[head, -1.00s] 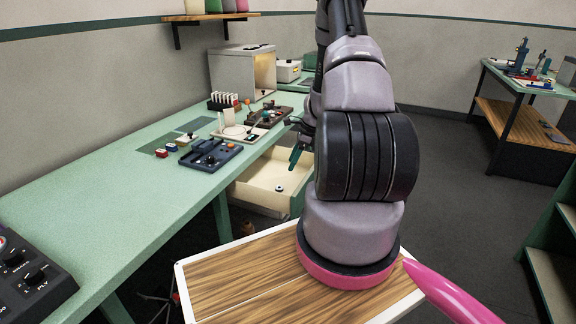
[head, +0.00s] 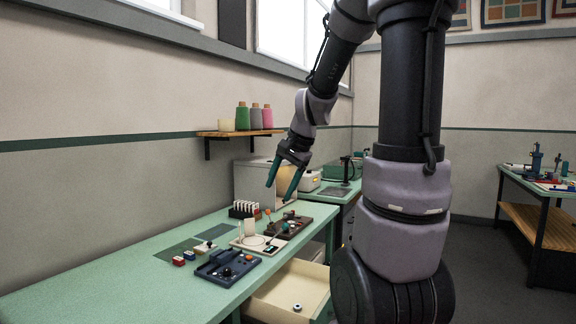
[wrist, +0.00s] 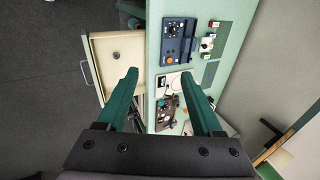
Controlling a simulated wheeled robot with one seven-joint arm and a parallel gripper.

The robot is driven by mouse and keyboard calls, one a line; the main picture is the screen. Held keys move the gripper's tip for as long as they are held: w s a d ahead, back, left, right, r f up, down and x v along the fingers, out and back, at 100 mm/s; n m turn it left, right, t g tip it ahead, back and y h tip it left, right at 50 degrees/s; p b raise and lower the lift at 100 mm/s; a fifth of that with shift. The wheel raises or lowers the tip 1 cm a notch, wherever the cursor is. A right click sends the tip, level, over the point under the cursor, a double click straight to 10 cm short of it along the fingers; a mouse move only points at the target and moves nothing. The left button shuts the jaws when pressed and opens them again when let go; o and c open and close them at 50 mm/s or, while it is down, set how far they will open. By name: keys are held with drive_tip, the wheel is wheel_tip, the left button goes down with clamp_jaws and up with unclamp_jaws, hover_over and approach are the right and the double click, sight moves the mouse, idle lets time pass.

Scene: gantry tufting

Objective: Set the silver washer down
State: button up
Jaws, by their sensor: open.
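The silver washer (head: 297,307) looks like a small pale ring with a dark centre. It lies flat on the floor of the open cream drawer (head: 268,308), and it also shows in the wrist view (wrist: 116,54). My gripper (head: 279,193) is open, with two green fingers pointing down. It is raised well above the bench, apart from the washer. In the wrist view nothing is between the fingers (wrist: 160,75).
A shelf (head: 240,132) with spools hangs on the wall. The floor beside the drawer is clear.

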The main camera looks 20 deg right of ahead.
drive_tip(key=s+a+r+n+t, duration=0.1)
drive_tip(key=s+a+r+n, duration=0.1)
drive_tip(key=s, duration=0.6)
drive_tip(key=s+a+r+n+t, duration=0.1)
drive_tip(key=s+a+r+n, duration=0.1)
drive_tip(key=s+r+n, duration=0.3)
drive_tip(key=s+r, duration=0.1)
drive_tip(key=s, duration=0.1)
drive_tip(key=shift+s+a+h, duration=0.3)
drive_tip(key=shift+s+a, duration=0.05)
drive_tip(key=shift+s, duration=0.05)
